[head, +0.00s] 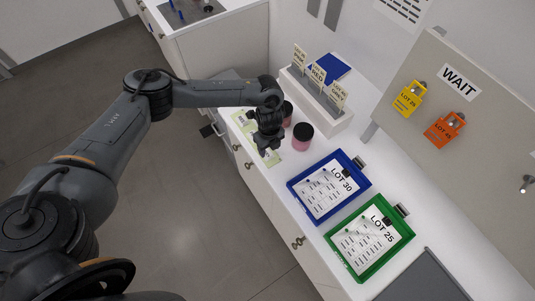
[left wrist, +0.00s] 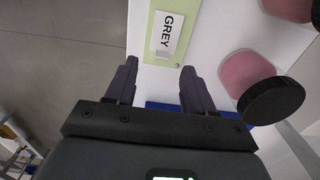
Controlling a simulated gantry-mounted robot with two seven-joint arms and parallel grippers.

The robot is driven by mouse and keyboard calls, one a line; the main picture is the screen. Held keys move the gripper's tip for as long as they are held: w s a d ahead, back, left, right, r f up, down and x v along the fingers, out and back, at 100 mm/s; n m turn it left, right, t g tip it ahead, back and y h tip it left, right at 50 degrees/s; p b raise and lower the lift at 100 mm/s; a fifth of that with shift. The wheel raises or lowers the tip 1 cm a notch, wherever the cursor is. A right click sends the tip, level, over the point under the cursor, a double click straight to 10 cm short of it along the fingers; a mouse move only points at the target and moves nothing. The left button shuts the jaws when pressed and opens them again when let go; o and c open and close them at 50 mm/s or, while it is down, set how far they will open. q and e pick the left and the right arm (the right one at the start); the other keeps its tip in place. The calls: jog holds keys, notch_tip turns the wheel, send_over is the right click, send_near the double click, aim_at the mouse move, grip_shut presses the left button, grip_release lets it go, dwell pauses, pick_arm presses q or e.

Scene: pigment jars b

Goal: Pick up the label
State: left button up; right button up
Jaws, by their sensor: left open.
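A white label (left wrist: 166,34) reading GREY lies on a pale green strip (left wrist: 151,58) at the top middle of the left wrist view. The strip also shows in part in the head view (head: 273,160), along the counter's front edge. The height above the counter is hard to tell. My right gripper is not in view.
A black-lidded pink jar (head: 302,139) stands right of my left gripper, with another jar (head: 287,116) behind it. A white rack (head: 325,117) holds upright cards. A blue LOT 30 tray (head: 300,193) and a green LOT 25 tray (head: 362,276) lie nearer.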

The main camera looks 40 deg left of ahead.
aim_at(270, 156)
pick_arm(q)
jog(key=shift+w+d+f+p, duration=0.1)
jog(key=shift+f+p, duration=0.05)
jog(key=shift+f, duration=1.25)
jog(key=shift+w+d+f+p, duration=0.1)
jog(key=shift+f+p, duration=0.05)
jog(key=shift+f, duration=1.25)
jog(key=shift+c, duration=0.4)
grip_shut()
